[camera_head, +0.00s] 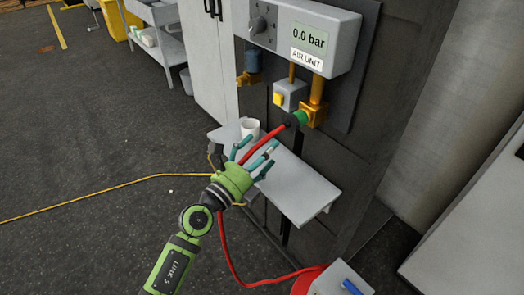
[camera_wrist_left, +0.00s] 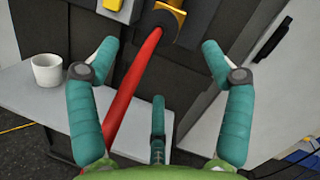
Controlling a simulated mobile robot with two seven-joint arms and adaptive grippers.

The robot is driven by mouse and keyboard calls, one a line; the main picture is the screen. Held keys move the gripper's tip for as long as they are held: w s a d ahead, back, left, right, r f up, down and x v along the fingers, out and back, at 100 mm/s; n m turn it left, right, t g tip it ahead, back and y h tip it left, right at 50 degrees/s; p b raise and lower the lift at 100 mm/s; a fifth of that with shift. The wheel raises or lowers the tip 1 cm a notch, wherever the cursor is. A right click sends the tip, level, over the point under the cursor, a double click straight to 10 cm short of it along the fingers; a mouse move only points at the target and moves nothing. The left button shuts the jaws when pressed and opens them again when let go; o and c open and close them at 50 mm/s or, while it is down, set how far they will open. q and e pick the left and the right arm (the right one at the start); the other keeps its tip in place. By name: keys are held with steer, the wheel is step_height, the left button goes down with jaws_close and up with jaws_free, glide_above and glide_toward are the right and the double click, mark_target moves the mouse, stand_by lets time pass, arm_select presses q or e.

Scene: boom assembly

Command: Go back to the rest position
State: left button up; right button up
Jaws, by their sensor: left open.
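My left gripper (camera_head: 258,158) has a green palm and teal fingers. In the head view it is in front of the air unit, over the small grey shelf (camera_head: 302,190). The left wrist view also shows my left gripper (camera_wrist_left: 160,62) with its fingers spread apart. The red hose (camera_wrist_left: 132,80) runs between the fingers without the fingertips closing on it. In the head view the red hose (camera_head: 262,143) rises to the green and brass coupling (camera_head: 302,118) below the air unit. My right gripper is not in view.
The air unit (camera_head: 335,40) reads 0.0 bar. A white cup (camera_head: 250,127) stands on the shelf and shows in the left wrist view (camera_wrist_left: 47,70). A yellow cable (camera_head: 110,184) crosses the dark floor. A red and grey item (camera_head: 330,281) is at bottom. Open floor lies left.

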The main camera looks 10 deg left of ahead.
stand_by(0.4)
arm_select(q)
steer(key=s+a+f+n+g+y, duration=0.2)
steer(key=s+a+f+n+y, duration=0.3)
steer(key=f, duration=0.8)
steer(key=s+a+f+n+g, duration=0.1)
steer(key=s+a+f+n, duration=0.1)
steer(key=f+n, duration=0.8)
steer(key=s+a+f+n+g+y, duration=0.2)
steer(key=s+a+f+n+y, duration=0.15)
steer(key=f, duration=1.15)
steer(key=s+a+f+n+g+y, duration=0.1)
steer(key=s+a+f+n+g, duration=0.15)
steer(key=s+f, duration=0.45)
steer(key=s+a+f+n+g, duration=0.1)
steer(key=s+f+n+g, duration=0.25)
steer(key=s+f, duration=0.4)
steer(key=s+a+f+n+g, duration=0.1)
steer(key=s+f+n+g, duration=0.1)
steer(key=s, duration=0.9)
steer(key=s+a+f+n+g, duration=0.1)
steer(key=s+f+n+g, duration=0.1)
steer(key=s, duration=1)
steer(key=shift+s+a+f+n+g+y, duration=0.25)
steer(key=shift+f+n+g+y, duration=0.2)
steer(key=shift+f+n, duration=0.45)
steer(key=shift+w+r, duration=0.1)
steer(key=shift+r, duration=0.05)
